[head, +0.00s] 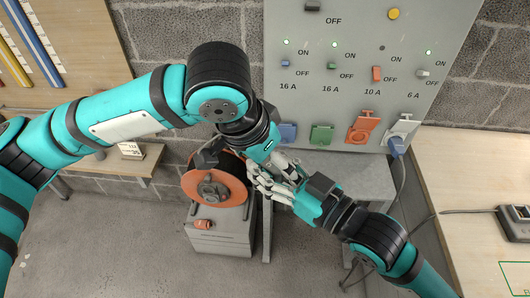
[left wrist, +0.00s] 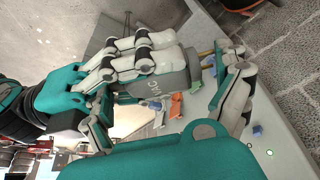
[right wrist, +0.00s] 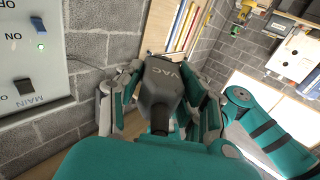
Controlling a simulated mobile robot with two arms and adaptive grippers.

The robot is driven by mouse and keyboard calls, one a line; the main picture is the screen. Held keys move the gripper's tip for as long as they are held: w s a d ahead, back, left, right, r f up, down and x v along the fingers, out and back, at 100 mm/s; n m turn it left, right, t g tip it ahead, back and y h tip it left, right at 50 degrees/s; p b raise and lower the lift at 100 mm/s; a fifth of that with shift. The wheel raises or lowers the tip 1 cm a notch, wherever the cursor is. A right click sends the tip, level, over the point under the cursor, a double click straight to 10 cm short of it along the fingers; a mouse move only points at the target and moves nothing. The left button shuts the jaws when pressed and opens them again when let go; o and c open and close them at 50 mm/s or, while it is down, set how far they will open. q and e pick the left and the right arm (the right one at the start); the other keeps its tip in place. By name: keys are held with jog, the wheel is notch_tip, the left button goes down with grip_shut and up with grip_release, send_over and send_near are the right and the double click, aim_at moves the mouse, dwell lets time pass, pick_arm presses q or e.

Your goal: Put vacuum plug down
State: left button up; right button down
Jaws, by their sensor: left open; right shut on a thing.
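The vacuum plug (right wrist: 163,92) is a dark grey body marked VAC. In the right wrist view it sits between the fingers of my right gripper (right wrist: 160,75), which is shut on it. The plug also shows in the left wrist view (left wrist: 160,88), with the right fingers along it. My left gripper (left wrist: 172,100) is open, its fingers spread on either side of the plug; I cannot tell whether they touch it. In the head view both grippers meet near the middle, left (head: 264,162) and right (head: 276,184), and the plug is mostly hidden between them.
The grey panel (head: 350,95) behind has switches and blue, green, orange and grey sockets; a blue plug (head: 397,146) with a cable is at the grey one. An orange reel (head: 236,183) stands on a grey box (head: 222,240). A wooden bench (head: 460,180) is at right, another at left.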

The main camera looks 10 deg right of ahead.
pick_arm(q)
jog(key=shift+c, duration=0.4)
jog(key=c, duration=1.1)
jog(key=shift+c, duration=0.5)
pick_arm(e)
jog(key=c, duration=0.7)
grip_release()
jog(key=shift+c, duration=0.2)
